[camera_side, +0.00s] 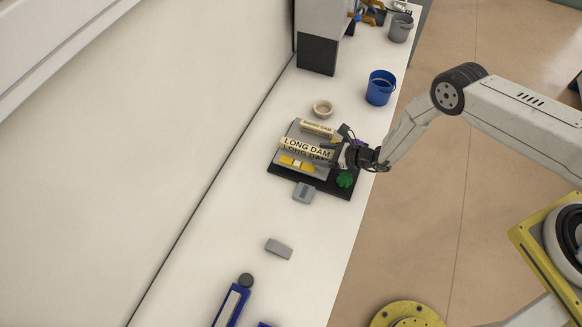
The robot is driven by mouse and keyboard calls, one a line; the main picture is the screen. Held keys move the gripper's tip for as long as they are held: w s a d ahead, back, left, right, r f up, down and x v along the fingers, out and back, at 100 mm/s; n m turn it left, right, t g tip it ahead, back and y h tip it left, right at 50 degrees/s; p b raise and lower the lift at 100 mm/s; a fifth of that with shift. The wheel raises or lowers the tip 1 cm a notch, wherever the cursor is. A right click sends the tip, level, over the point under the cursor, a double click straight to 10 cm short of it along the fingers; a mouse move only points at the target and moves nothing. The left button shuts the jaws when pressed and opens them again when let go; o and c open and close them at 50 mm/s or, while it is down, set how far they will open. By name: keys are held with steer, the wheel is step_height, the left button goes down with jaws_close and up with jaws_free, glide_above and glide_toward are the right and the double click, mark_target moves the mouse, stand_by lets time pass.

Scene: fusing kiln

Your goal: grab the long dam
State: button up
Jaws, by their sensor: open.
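The long dam (307,147) is a pale bar with "LONG DAM" in dark letters. It lies across a dark tray (338,188) on the white bench. The short dam (318,128), a smaller pale bar with its own label, lies just behind it. My gripper (339,151) is open at the right end of the long dam, over the tray. The picture is too small to tell whether the fingers touch the dam or stand around its end. The gripper hides part of the tray's right side.
A yellow piece (297,163) and a green piece (345,180) lie on the tray near the dam.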

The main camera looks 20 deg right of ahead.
jaws_close()
steer(key=shift+r, duration=0.2)
stand_by(0.3)
steer(key=shift+r, duration=1.3)
steer(key=s+d+r, duration=0.3)
steer(key=s+r, duration=0.7)
steer(key=s, duration=0.3)
steer(key=shift+s+d, duration=0.3)
steer(key=shift+w+r, duration=0.1)
